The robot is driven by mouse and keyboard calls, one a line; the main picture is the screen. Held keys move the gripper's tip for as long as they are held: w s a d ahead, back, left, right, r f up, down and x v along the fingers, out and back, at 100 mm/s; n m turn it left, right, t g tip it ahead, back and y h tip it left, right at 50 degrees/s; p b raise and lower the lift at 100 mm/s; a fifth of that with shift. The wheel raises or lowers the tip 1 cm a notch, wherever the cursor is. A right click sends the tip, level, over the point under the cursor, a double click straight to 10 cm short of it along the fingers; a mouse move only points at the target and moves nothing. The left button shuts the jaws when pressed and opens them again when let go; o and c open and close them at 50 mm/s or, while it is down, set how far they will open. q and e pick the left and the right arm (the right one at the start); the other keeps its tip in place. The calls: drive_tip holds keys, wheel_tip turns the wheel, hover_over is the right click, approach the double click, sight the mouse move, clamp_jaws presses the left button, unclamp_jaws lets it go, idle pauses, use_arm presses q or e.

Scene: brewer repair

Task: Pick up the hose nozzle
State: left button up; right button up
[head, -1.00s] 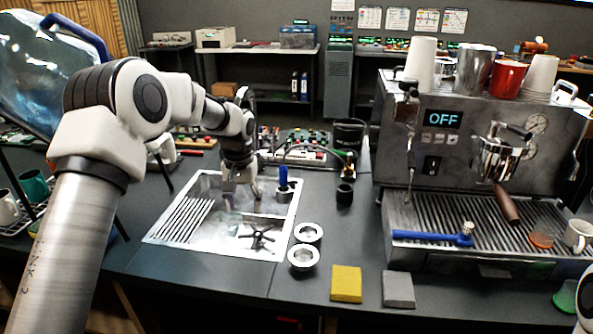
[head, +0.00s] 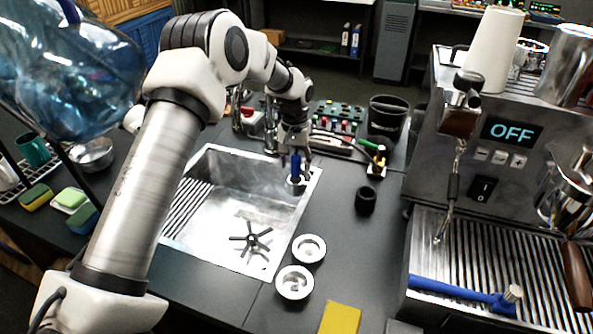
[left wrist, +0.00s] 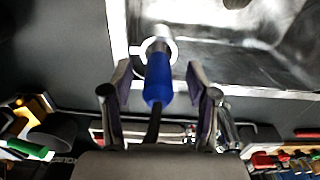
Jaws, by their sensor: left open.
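The hose nozzle (head: 296,167) is blue with a metal tip and stands upright in a round holder at the sink's far right corner. In the left wrist view the nozzle (left wrist: 158,82) lies between the two fingers, with its dark hose running toward the palm and its metal tip in a pale ring. My left gripper (head: 292,158) is at the nozzle. Its fingers (left wrist: 158,88) are apart, one on each side of the blue grip, with small gaps visible. My right gripper is not in view.
The steel sink (head: 215,210) holds a black star-shaped part (head: 251,239). Two metal rings (head: 295,282) lie on the counter right of it. A small black cup (head: 366,199), a dark bin (head: 386,116) and the espresso machine (head: 490,186) stand to the right.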

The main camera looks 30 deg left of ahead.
use_arm(q)
drive_tip(key=f, duration=0.1)
drive_tip(key=w+f, duration=0.1)
drive_tip(key=shift+f, duration=0.35)
drive_tip(key=shift+s+r, duration=0.15)
drive_tip(key=shift+s, duration=0.05)
drive_tip(key=shift+s+r, duration=0.1)
drive_tip(key=shift+s, duration=0.05)
drive_tip(key=c, duration=0.5)
clamp_jaws()
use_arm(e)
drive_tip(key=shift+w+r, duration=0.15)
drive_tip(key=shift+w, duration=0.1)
